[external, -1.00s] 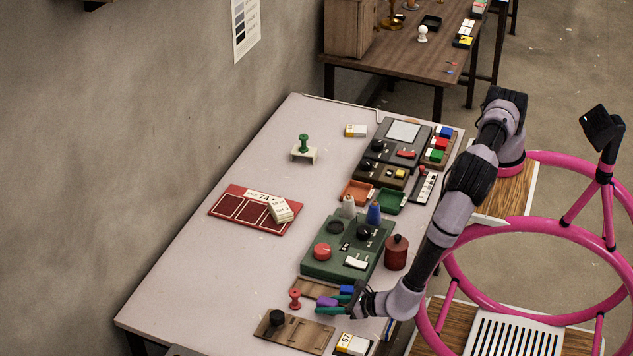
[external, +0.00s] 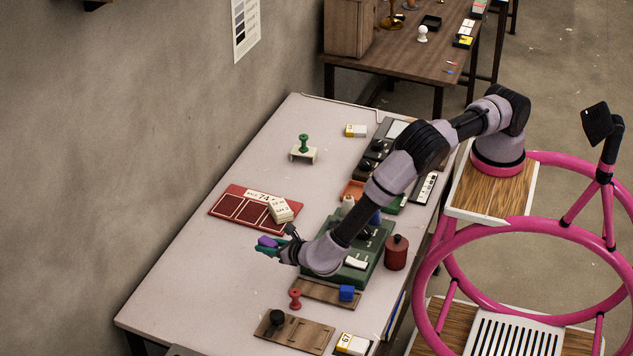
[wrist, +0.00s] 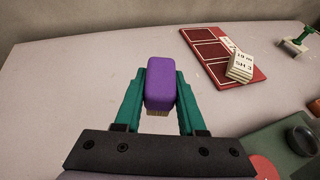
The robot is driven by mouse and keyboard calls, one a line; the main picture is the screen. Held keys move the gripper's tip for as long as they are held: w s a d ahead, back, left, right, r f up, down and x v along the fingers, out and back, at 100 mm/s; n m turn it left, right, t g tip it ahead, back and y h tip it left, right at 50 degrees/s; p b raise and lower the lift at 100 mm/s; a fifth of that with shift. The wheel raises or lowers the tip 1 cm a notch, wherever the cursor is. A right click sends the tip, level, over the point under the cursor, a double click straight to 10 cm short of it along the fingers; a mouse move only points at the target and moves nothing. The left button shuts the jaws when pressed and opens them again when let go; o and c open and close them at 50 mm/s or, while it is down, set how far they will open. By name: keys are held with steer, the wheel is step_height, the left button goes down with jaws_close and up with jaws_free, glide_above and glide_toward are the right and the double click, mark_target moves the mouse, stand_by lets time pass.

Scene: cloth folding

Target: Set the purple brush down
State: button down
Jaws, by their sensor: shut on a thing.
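The purple brush (wrist: 161,84) is a rounded purple block with a tan strip at its near end. My gripper (wrist: 155,95) is shut on it, with a green finger on each side. In the external view the brush (external: 267,241) is at the tip of my gripper (external: 268,246), over the table (external: 190,290) left of the green device. The bare table top shows around the brush in the wrist view. I cannot tell the exact gap between brush and table.
A red board (external: 228,208) with white cards (external: 281,210) lies beyond the gripper. The green device (external: 320,262) stands to its right. The table's left part is clear.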

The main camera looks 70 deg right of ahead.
steer(key=w+d, duration=0.2)
steer(key=w, duration=0.1)
glide_above(264, 270)
steer(key=shift+m+h, duration=0.3)
steer(key=shift+h, duration=0.1)
step_height(264, 270, down, 6)
steer(key=shift+r, duration=0.1)
steer(key=shift+a+f, duration=0.1)
steer(key=shift+f, duration=2)
steer(key=shift+f, duration=0.15)
steer(key=c, duration=0.5)
jaws_free()
